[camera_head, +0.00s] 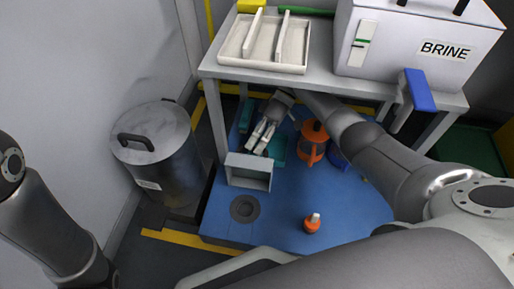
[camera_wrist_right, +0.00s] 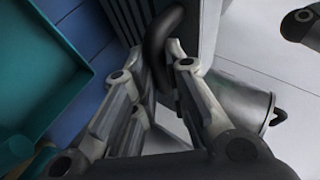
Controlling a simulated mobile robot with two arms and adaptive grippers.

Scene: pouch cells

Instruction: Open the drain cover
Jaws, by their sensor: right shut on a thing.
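My right gripper (camera_head: 263,137) reaches down under the table to a grey box-like panel (camera_head: 248,171), which stands raised on the blue floor and looks like the drain cover. The handle is hidden from the head view. A dark round drain (camera_head: 244,208) lies in the floor just in front of the panel. My left arm shows at the left edge; its gripper is out of view.
A metal drum (camera_head: 158,155) stands left of the blue floor (camera_head: 355,210). Above is the table (camera_head: 210,68) with a white tray (camera_head: 263,68) and the BRINE box (camera_head: 410,60).

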